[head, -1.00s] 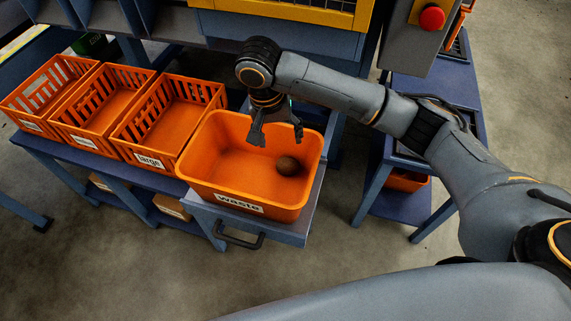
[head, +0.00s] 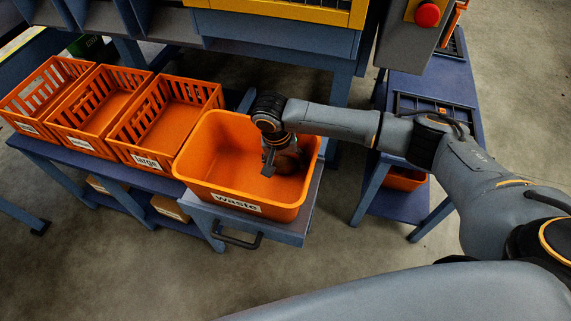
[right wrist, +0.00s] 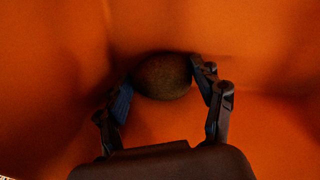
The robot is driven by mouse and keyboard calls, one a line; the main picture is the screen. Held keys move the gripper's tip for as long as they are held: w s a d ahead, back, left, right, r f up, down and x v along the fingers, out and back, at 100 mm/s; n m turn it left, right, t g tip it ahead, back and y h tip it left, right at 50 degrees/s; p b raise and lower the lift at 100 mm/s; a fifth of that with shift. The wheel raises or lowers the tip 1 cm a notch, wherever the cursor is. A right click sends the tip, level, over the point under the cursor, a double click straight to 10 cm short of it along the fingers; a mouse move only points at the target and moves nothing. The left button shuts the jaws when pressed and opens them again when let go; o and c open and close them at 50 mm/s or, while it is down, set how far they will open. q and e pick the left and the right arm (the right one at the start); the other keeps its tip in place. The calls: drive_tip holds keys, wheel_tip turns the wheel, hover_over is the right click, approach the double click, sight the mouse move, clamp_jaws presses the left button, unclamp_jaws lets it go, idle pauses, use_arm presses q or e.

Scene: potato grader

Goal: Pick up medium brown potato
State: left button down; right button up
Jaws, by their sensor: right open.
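The brown potato (right wrist: 163,76) lies on the floor of the orange waste bin (head: 198,165), close to a wall in the right wrist view. My right gripper (head: 283,164) is down inside the bin, pointing downward. In the right wrist view its two open fingers stand on either side of the potato. The left finger appears close to the potato's side; I cannot tell whether either finger touches it. In the head view the gripper mostly hides the potato. My left gripper is not in view.
Three slotted orange crates stand left of the bin, the nearest being the large crate (head: 148,160). The bin's walls surround my right gripper. A grey-blue machine (head: 280,38) stands behind, and a blue side table (head: 455,105) is at the right.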

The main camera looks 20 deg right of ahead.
sight(285, 161)
drive_tip(key=shift+c, duration=0.4)
drive_tip(key=c, duration=0.7)
drive_tip(key=shift+r, duration=0.1)
drive_tip(key=shift+c, duration=0.2)
wheel_tip(285, 161, up, 18)
drive_tip(key=p, duration=0.1)
